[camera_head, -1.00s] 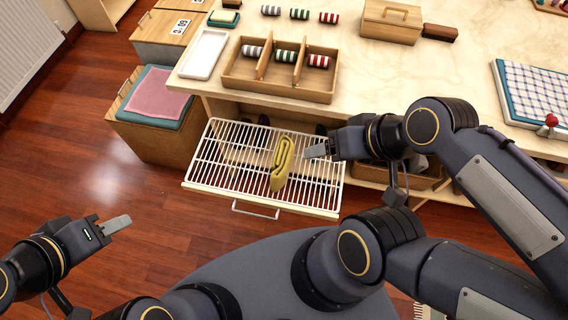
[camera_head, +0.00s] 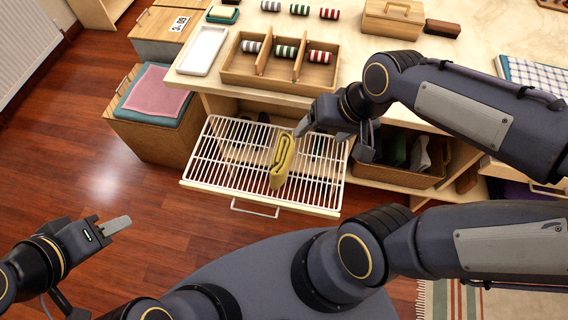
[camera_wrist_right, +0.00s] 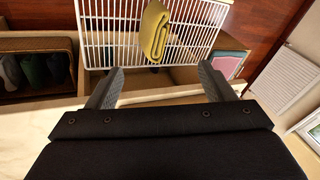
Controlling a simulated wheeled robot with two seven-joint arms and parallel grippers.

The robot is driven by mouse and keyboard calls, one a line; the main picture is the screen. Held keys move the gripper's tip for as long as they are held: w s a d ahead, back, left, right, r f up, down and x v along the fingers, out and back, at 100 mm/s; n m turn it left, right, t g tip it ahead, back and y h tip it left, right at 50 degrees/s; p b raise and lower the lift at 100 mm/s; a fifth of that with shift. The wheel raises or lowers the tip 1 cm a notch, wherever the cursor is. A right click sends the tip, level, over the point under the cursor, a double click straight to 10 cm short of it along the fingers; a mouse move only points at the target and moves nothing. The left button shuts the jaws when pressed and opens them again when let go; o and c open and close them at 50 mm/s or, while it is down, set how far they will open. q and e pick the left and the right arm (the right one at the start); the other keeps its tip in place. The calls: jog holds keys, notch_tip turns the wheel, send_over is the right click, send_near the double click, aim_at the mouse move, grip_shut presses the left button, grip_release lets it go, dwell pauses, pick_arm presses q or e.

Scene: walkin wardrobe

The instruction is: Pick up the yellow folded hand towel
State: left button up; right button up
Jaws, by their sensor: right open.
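The yellow folded hand towel (camera_head: 282,162) lies on a white wire pull-out rack (camera_head: 222,166) below the counter. It also shows in the right wrist view (camera_wrist_right: 154,32), beyond my fingertips. My right gripper (camera_head: 303,128) is beside and above the towel, to its upper right in the head view, and does not touch it. In the right wrist view its two fingers (camera_wrist_right: 164,76) are wide apart with nothing between them. My left gripper (camera_head: 122,226) is at the lower left over the floor, away from the rack; its finger gap cannot be made out.
A wooden divided tray (camera_head: 277,80) with rolled striped cloths stands on the counter above the rack. A wooden box (camera_head: 150,125) with folded cloths is left of the rack. A bin with dark cloths (camera_head: 400,165) is to the right. Floor at lower left is clear.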

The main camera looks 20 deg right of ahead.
aim_at(284, 151)
jog(key=w+a+f+m+g+h+b, duration=0.1)
jog(key=w+f, duration=0.2)
jog(key=f, duration=0.3)
jog(key=w+a+f+m+g+b, duration=0.1)
jog(key=w+f, duration=0.3)
jog(key=f, duration=0.3)
jog(key=w+a+f+m+g+h+b, duration=0.1)
jog(key=w+a+f+b, duration=0.1)
jog(key=w+f, duration=0.2)
notch_tip(284, 151, down, 2)
jog(key=shift+w+f+h, duration=0.15)
jog(key=shift+h, duration=0.15)
jog(key=shift+a+f+g, duration=0.1)
jog(key=shift+f+g, duration=0.2)
jog(key=shift+f, duration=0.1)
notch_tip(284, 151, down, 8)
jog(key=shift+r+b, duration=0.2)
jog(key=shift+b, duration=0.1)
jog(key=c, duration=1.2)
jog(key=shift+c, duration=0.2)
jog(key=shift+r, duration=0.2)
